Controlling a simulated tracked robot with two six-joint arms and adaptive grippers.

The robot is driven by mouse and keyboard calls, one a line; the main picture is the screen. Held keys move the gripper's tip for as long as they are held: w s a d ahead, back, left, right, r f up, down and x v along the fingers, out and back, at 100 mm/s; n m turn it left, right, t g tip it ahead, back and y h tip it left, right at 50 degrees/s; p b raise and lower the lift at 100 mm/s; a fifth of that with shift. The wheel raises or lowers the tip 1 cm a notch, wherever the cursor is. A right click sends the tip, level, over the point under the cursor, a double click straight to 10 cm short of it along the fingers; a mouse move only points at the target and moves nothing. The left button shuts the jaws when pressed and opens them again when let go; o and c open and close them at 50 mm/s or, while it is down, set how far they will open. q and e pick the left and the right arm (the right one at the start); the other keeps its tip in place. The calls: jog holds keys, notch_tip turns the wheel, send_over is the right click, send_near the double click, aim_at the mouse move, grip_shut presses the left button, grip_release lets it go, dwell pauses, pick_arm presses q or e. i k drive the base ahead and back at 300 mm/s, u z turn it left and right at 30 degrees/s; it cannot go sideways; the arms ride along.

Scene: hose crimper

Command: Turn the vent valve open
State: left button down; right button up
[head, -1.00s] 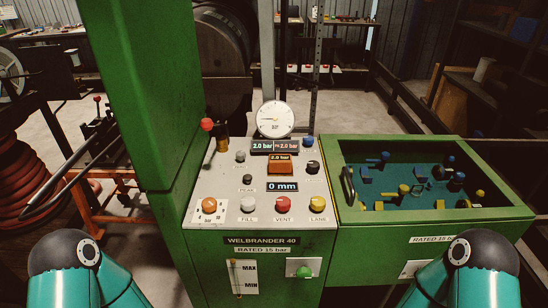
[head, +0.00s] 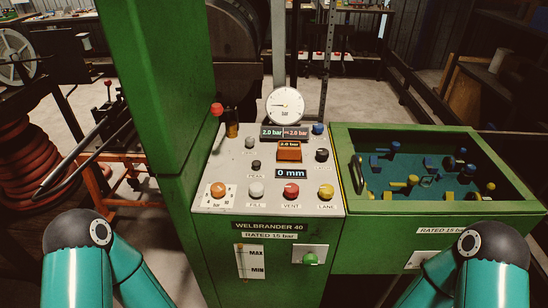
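The red VENT knob (head: 291,190) sits in the front row of the sloped panel (head: 217,201) on the green machine. Its turn position is too small to tell. Beside it are the white FILL knob (head: 256,190) and the yellow LANE knob (head: 326,191). The gauge (head: 286,105) stands above the panel, and displays read 2.0 bar and 0 mm (head: 291,174). Parts of both my arms show at the lower left and lower right corners, but neither gripper is in view, and neither arm reaches the panel.
A green tank (head: 438,207) with blue and yellow fittings inside adjoins the panel on the right. A tall green column (head: 158,90) rises at its left. A red-knobbed lever (head: 217,110) stands at the panel's back left. The space in front of the panel is clear.

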aim_at(291, 190)
jog(key=z, duration=1.6)
jog(key=i, duration=0.1)
jog(key=u, duration=2.95)
jog(key=k, duration=1.25)
jog(key=z, duration=0.2)
jog(key=i, duration=1)
jog(key=z, duration=0.1)
